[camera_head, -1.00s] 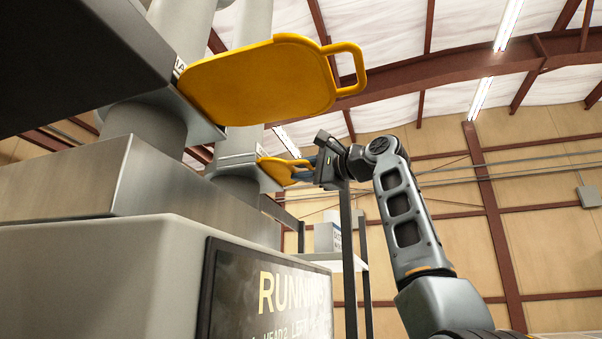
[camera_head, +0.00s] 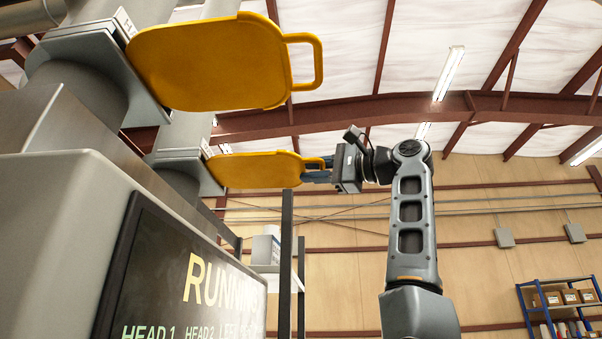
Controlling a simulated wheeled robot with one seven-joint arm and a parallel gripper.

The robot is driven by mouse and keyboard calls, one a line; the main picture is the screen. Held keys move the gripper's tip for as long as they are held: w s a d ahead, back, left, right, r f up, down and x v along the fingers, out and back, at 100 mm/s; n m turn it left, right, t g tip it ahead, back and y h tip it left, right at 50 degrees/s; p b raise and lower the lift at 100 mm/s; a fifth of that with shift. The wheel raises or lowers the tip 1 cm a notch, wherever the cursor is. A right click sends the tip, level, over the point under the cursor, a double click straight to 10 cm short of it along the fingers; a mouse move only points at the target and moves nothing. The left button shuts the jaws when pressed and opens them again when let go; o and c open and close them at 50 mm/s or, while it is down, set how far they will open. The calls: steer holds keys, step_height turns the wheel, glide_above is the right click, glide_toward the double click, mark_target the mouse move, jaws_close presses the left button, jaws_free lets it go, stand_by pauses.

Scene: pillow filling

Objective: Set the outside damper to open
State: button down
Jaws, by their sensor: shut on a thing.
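Two yellow damper plates with loop handles stick out to the right from grey pipes. The nearer damper (camera_head: 215,62) is at the top, and its handle stands free. The farther damper (camera_head: 255,171) sits lower and behind, with much of its plate out of its pipe collar (camera_head: 185,170). My gripper (camera_head: 320,171) is shut on the farther damper's handle, at the plate's right end. The fingers hide part of that handle. I cannot read a label that tells which damper is the outside one.
A machine screen (camera_head: 180,285) reading "RUNNING" stands at lower left. A dark-posted shelf (camera_head: 287,260) with a white container (camera_head: 265,249) is below the farther damper. A blue rack (camera_head: 560,305) with boxes stands far right. Open room lies right of my arm.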

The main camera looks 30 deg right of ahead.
steer(key=shift+s+d+r, duration=0.3)
steer(key=shift+r, duration=0.15)
steer(key=c, duration=1.2)
jaws_free()
steer(key=shift+s+d, duration=0.1)
steer(key=shift+c, duration=0.2)
steer(key=shift+o, duration=0.3)
steer(key=shift+f, duration=0.1)
steer(key=shift+w+f, duration=0.15)
steer(key=shift+w, duration=0.05)
steer(key=shift+s, duration=0.1)
steer(key=b+v, duration=0.2)
steer(key=v, duration=0.5)
steer(key=shift+s, duration=0.3)
steer(key=shift+f, duration=0.1)
